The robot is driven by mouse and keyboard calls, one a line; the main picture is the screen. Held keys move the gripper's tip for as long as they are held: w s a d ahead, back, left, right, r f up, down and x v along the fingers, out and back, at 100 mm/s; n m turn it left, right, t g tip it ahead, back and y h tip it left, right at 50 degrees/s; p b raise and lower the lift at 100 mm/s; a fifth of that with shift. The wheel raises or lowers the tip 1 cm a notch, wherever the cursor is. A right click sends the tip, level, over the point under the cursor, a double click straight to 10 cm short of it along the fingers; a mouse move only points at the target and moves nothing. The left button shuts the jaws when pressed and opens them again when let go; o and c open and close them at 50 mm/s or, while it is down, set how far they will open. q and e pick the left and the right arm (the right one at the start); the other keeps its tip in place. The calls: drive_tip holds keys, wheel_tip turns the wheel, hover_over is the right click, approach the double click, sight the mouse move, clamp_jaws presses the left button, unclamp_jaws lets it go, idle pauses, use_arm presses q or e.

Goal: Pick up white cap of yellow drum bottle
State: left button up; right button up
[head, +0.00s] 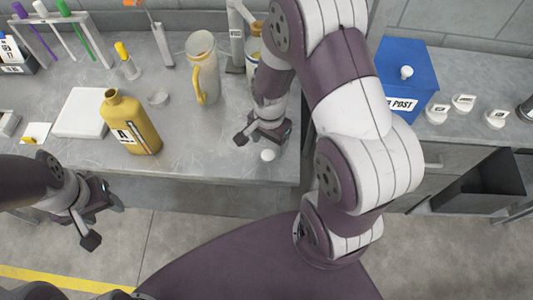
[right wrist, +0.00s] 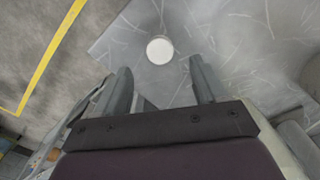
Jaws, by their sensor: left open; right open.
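A small round white cap (head: 267,155) lies on the grey table near its front right corner. In the right wrist view the white cap (right wrist: 160,49) is ahead of and roughly between the two fingers. My right gripper (head: 262,136) is open, just above and beside the cap. It also shows open and empty in the right wrist view (right wrist: 163,85). The yellow drum bottle (head: 130,124) stands on the table to the left, its neck at the top left. My left gripper (head: 104,222) is open and empty, off the table's front edge.
A cream mug with a yellow handle (head: 202,68) stands behind the right gripper's left side. A blue box (head: 405,75) stands on the right counter. The table front between bottle and cap is clear.

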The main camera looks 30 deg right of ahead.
sight(269, 154)
wheel_tip(269, 154, down, 4)
drive_tip(key=shift+s+f+p, duration=0.1)
drive_tip(key=shift+f+p, duration=0.15)
drive_tip(key=shift+p, duration=0.05)
drive_tip(key=shift+f, duration=0.2)
drive_tip(key=c, duration=1.1)
drive_tip(key=shift+r, duration=0.1)
